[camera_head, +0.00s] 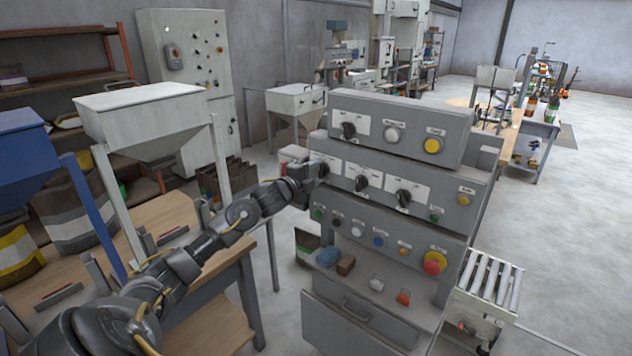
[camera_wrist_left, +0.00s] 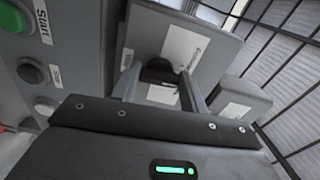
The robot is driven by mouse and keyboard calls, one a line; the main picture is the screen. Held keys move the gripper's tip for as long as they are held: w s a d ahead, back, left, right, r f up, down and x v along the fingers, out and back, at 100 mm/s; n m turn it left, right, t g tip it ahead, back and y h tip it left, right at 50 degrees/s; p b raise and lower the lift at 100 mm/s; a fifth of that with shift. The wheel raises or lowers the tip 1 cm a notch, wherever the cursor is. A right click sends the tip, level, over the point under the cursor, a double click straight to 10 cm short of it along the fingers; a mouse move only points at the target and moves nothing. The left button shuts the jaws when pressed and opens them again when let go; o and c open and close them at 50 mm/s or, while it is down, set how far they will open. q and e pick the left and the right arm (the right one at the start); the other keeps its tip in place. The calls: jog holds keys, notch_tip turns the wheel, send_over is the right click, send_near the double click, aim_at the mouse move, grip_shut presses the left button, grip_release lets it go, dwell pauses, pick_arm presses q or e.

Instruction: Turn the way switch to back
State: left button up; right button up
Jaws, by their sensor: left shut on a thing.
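The grey control panel (camera_head: 408,180) stands in the middle of the head view with rows of black rotary knobs, buttons and white labels. My left gripper (camera_head: 318,172) is at the left end of its middle row. In the left wrist view, my left gripper (camera_wrist_left: 158,86) has its two fingers on either side of a dark rotary knob (camera_wrist_left: 157,72), shut on it. I take this knob as the way switch; its label is too small to read, and its pointer direction is hidden. Two other knobs (camera_head: 361,183) sit to its right. My right gripper is not in view.
A red mushroom button (camera_head: 435,263) is low on the panel. A green button (camera_wrist_left: 31,72) shows beside my left gripper in the wrist view. A wooden table (camera_head: 180,205) and a white hopper (camera_head: 140,110) stand to the left.

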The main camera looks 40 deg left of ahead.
pick_arm(q)
jog(key=m+b, duration=0.4)
jog(key=shift+f, duration=0.15)
jog(key=shift+m+b, duration=0.9)
jog(key=shift+m, duration=0.5)
jog(key=shift+r, duration=0.2)
jog(key=o, duration=1)
jog(key=shift+s, duration=0.1)
